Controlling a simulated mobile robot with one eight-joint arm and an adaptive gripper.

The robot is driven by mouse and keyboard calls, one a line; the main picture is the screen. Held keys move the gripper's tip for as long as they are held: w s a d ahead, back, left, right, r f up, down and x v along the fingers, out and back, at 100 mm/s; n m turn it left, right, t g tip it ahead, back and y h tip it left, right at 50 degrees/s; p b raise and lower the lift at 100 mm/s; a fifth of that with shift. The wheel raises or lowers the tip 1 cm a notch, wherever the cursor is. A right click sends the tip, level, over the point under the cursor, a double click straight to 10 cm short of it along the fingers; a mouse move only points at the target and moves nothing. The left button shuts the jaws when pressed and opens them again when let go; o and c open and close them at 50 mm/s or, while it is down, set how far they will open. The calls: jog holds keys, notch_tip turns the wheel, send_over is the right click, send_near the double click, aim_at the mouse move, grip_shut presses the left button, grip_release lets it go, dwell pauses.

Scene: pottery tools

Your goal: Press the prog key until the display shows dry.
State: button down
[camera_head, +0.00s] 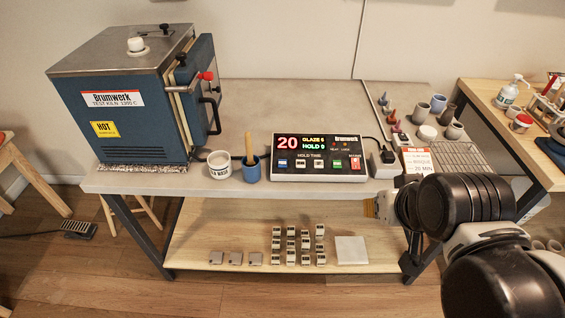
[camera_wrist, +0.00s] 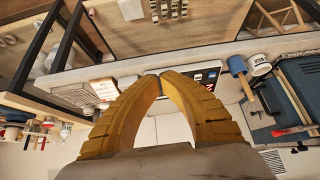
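The black controller (camera_head: 317,155) stands on the bench top. Its display (camera_head: 299,143) shows a red 20, a yellow line that looks like GLAZE 6 and a green line that looks like HOLD 9. A row of keys (camera_head: 318,163) runs below it, under a HOLD THIS label; the key names are too small to read, so I cannot tell which is prog. My gripper (camera_head: 371,208) is in front of the bench edge, right of and below the controller, touching nothing. In the wrist view its yellow fingers (camera_wrist: 160,75) meet at the tips, empty, with the controller (camera_wrist: 207,76) partly behind them.
A blue kiln (camera_head: 130,105) stands at the left. A white cup (camera_head: 219,166) and a blue cup with a wooden tool (camera_head: 251,168) stand between it and the controller. A plug and socket (camera_head: 382,160), a printed card (camera_head: 417,161) and a wire rack (camera_head: 460,157) are at the right.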

dwell(0.3)
jog(key=n+t+y+p, duration=0.1)
jog(key=n+y+p, duration=0.3)
jog(key=n, duration=1.3)
send_over(283, 163)
jog(key=s+b, duration=0.2)
notch_tip(283, 163, down, 4)
jog(key=shift+w+a+f+y, duration=0.1)
jog(key=shift+a+y, duration=0.25)
jog(key=shift+y, duration=0.05)
jog(key=shift+f, duration=0.1)
jog(key=f+b, duration=0.2)
jog(key=w+f+b, duration=0.1)
jog(key=f+b, duration=0.1)
jog(key=f, duration=0.1)
jog(key=w+f+b, duration=0.1)
jog(key=f+b, duration=0.1)
jog(key=f, duration=0.1)
jog(key=shift+f, duration=0.2)
jog(key=shift+w+f, duration=0.1)
jog(key=shift+f+b, duration=0.3)
jog(key=shift+b, duration=0.2)
